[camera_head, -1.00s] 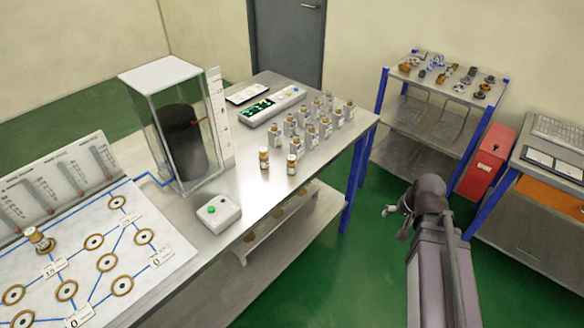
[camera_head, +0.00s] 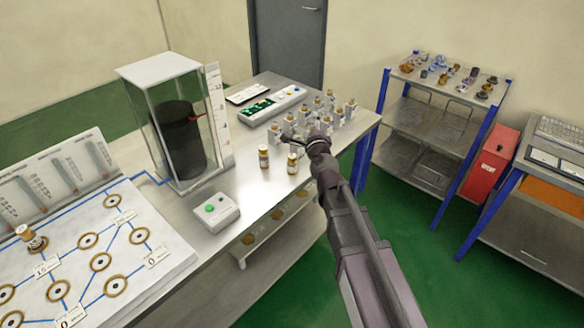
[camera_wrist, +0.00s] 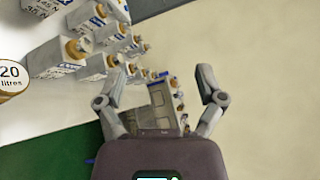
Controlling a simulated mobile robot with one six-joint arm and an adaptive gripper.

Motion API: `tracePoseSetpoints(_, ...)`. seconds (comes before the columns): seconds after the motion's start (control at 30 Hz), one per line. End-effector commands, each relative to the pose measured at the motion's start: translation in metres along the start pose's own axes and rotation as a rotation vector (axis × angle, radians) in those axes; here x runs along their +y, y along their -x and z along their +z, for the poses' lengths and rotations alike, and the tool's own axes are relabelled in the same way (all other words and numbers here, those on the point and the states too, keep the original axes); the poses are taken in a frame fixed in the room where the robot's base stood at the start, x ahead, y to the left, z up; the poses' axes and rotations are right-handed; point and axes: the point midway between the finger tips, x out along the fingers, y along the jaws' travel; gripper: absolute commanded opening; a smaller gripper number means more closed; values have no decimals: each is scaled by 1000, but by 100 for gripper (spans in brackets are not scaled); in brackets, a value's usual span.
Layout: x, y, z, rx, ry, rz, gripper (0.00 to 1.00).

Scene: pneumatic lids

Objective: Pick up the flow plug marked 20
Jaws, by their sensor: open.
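A plug marked "20 litres" (camera_wrist: 8,80) shows at the left edge of the wrist view, cut off by the frame. In the head view two small brass-topped plugs stand upright on the steel bench, one on the left (camera_head: 264,158) and one on the right (camera_head: 292,164). Their marks are too small to read there, so I cannot tell which is the 20. My gripper (camera_head: 298,142) is above the bench near the right plug. In the wrist view my gripper (camera_wrist: 160,74) has its fingers apart, with nothing held between them.
Several white weight blocks (camera_head: 326,112) with brass tops stand behind my gripper. A box with a green button (camera_head: 215,210) sits at the bench's front. A glass tank (camera_head: 168,120) and a board with ringed holes (camera_head: 95,250) are to the left.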

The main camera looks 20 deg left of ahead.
Motion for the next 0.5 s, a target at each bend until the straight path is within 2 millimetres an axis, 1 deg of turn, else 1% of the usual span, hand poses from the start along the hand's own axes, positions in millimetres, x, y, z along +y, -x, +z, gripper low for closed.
tracePoseSetpoints(0.03,2,-6,10,21,-68,-38,88)
tracePoseSetpoints(0.17,2,-12,25,103,-282,-135,88)
tracePoseSetpoints(0.27,8,-13,35,173,-444,-201,88)
tracePoseSetpoints(0.37,18,-11,43,251,-601,-262,88)
tracePoseSetpoints(0.5,39,-3,56,373,-808,-338,88)
